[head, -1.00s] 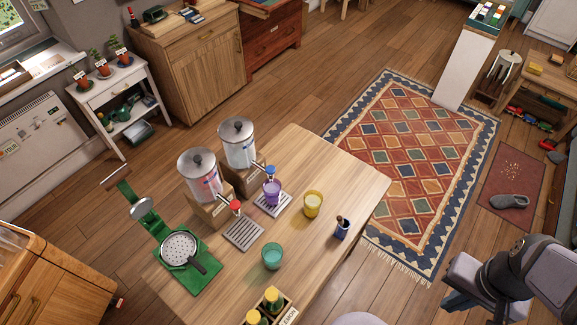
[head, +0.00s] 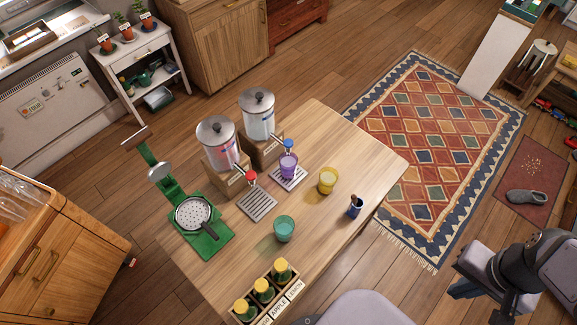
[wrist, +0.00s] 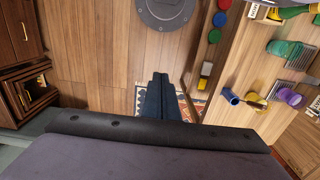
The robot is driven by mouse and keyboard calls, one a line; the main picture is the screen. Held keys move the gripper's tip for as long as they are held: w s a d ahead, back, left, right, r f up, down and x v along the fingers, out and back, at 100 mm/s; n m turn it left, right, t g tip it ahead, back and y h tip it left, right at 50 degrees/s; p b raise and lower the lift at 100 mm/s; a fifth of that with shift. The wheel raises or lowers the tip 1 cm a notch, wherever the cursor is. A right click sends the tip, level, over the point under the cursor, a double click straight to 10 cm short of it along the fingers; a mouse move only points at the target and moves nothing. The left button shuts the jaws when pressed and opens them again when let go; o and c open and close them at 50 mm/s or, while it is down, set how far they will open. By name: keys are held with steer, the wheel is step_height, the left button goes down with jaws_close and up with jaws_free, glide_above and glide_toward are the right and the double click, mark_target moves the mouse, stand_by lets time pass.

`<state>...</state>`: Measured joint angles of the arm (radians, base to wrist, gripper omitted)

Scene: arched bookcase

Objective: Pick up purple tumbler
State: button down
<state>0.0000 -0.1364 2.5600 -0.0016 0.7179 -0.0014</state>
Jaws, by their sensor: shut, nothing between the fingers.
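The purple tumbler (head: 289,167) stands upright on the drip tray of the water dispenser with the blue tap, right under that tap. In the wrist view the purple tumbler (wrist: 290,97) is small, near the right edge. My gripper (wrist: 160,77) shows in the wrist view as two dark fingers held together, with nothing between them. It is well away from the tumbler, with open floor and the rug beyond its tips. In the head view my arm is at the lower right, off the table, and the fingertips cannot be made out clearly.
A yellow glass (head: 327,181) and a small blue cup (head: 355,207) stand right of the tumbler; a green glass (head: 284,229) stands in front. A red-tap dispenser (head: 219,150) is to the left. A crate of bottles (head: 281,294) sits at the table's front. Bare tabletop lies between.

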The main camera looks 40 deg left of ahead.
steer(key=c, duration=1.2)
jaws_free()
steer(key=shift+o, duration=0.2)
